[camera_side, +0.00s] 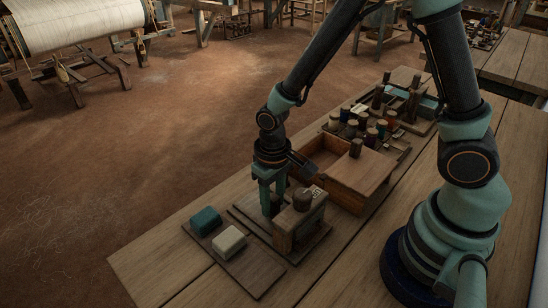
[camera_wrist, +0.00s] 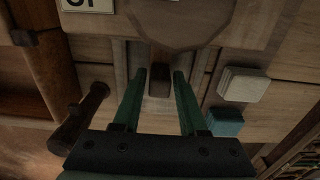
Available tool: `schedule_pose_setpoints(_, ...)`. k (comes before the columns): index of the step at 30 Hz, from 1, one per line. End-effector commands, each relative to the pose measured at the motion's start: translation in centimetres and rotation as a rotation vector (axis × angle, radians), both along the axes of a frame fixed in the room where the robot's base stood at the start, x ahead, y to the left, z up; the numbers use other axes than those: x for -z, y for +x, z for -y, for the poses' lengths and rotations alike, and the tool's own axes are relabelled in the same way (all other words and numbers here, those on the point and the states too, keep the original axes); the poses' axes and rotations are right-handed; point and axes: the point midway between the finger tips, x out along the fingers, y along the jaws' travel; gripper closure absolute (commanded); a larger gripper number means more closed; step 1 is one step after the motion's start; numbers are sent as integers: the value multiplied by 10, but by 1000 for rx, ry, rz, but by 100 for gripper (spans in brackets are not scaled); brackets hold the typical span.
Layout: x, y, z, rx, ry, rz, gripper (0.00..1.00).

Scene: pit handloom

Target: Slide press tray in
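The small wooden press (camera_side: 301,222) stands on a board near the table's front, with a dark round knob (camera_side: 303,199) and a small label on top. In the wrist view, its broad many-sided top part (camera_wrist: 180,22) is at the upper middle. My gripper (camera_side: 271,209) points down at the press's left side. In the wrist view my gripper's green fingers (camera_wrist: 160,76) are apart, with a dark brown handle block (camera_wrist: 160,84) between them. Gaps show on both sides of it. The handle seems to belong to the press tray, whose flat body I cannot clearly make out.
A teal block (camera_side: 206,220) and a cream block (camera_side: 229,239) sit on a flat board (camera_side: 254,272) left of the press. An open wooden box (camera_side: 323,150) with a lidded part stands behind it. Several spools (camera_side: 366,130) lie further back.

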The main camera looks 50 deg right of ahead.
Motion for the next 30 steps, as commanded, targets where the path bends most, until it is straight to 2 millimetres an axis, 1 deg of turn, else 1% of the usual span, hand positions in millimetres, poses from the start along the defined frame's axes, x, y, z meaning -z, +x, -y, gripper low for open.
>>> schedule_pose_setpoints(12,-2,1,0,0,0,1,38)
schedule_pose_setpoints(30,-50,2,0,0,1,3,38)
